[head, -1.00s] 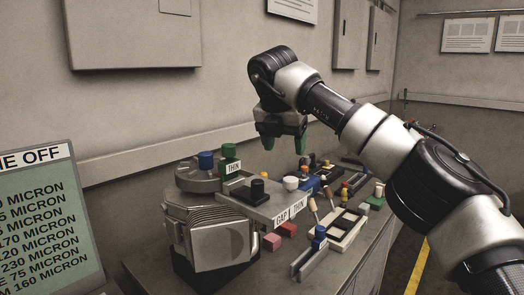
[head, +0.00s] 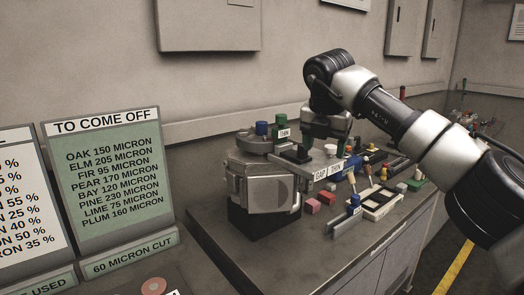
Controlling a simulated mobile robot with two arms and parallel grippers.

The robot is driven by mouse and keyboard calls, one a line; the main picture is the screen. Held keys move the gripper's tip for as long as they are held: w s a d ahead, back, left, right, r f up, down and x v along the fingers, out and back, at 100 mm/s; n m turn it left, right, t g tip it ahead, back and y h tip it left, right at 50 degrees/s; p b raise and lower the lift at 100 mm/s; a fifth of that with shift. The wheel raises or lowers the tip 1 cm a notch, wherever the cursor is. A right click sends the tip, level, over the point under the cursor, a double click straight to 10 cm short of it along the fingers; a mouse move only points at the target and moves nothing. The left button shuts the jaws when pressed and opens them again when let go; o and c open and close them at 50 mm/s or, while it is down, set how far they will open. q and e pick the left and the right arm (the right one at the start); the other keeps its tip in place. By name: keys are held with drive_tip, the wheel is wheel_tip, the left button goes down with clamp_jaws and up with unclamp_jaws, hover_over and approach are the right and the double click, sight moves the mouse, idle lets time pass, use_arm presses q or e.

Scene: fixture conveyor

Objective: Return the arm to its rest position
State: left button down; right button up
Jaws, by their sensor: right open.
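My right arm comes in from the right, and its dark gripper (head: 327,138) points down over the round-and-block fixture (head: 268,190) on the bench. The gripper is open, with no object seen between its fingers. In the picture its fingertips overlap the fixture's top, close to a white knob (head: 330,150); whether they touch anything cannot be told. My left gripper is not in view.
The bench (head: 310,255) holds pink and red blocks (head: 312,206), a grey rail (head: 347,222), a pale tray (head: 378,212) and several small parts. A green TO COME OFF board (head: 108,190) stands at left. Wall cabinets (head: 208,25) hang behind; open floor lies right.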

drive_tip(key=s+a+f+n+g+y, duration=0.25)
drive_tip(key=a+f+n+y, duration=0.25)
drive_tip(key=a+f+y, duration=0.7)
drive_tip(key=s+a+m+t+y, duration=0.25)
drive_tip(key=s+a+y, duration=0.55)
drive_tip(key=a, duration=0.4)
drive_tip(key=d+f+m+t+h, duration=0.55)
drive_tip(key=d+m+t, duration=0.25)
drive_tip(key=m, duration=0.4)
drive_tip(key=d+f+m+t+h, duration=0.4)
drive_tip(key=d+m+t+h, duration=0.35)
drive_tip(key=m, duration=0.45)
drive_tip(key=s+d+f+m+g+h, duration=0.6)
drive_tip(key=s+d+f, duration=0.35)
drive_tip(key=f, duration=0.35)
drive_tip(key=s+d+f+g, duration=0.3)
drive_tip(key=s+f+g, duration=0.2)
drive_tip(key=s, duration=0.6)
drive_tip(key=s+d+f+g, duration=0.3)
drive_tip(key=s+f+g, duration=0.2)
drive_tip(key=s, duration=0.5)
wheel_tip(320, 180, down, 25)
drive_tip(key=s+g, duration=0.1)
drive_tip(key=s+d+f+g, duration=0.1)
drive_tip(key=s+d+f, duration=0.2)
drive_tip(key=s+f, duration=1.3)
